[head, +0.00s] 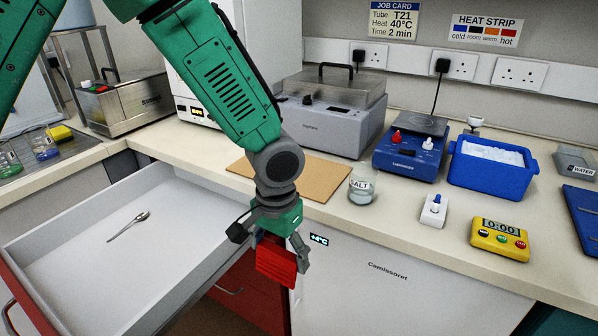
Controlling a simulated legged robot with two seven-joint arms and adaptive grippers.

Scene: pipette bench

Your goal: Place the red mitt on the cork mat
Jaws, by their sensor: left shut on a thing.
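My left gripper (270,239) comes down from the upper left, in front of the bench edge. It is shut on the red mitt (276,262), which hangs below the fingers in front of the white cabinet front. The cork mat (318,181) lies flat on the bench, behind my left wrist, which hides part of it. The visible part of the mat is bare. The mitt is apart from the mat, nearer to me and lower in the picture. My right gripper is not in view.
An open drawer (75,215) holding a spoon (128,226) juts out at left. A salt jar (361,188) stands close to the mat's right edge. A grey water bath (330,122) stands behind the mat. A blue stirrer (408,152), blue ice tub (491,170) and yellow timer (499,240) are at right.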

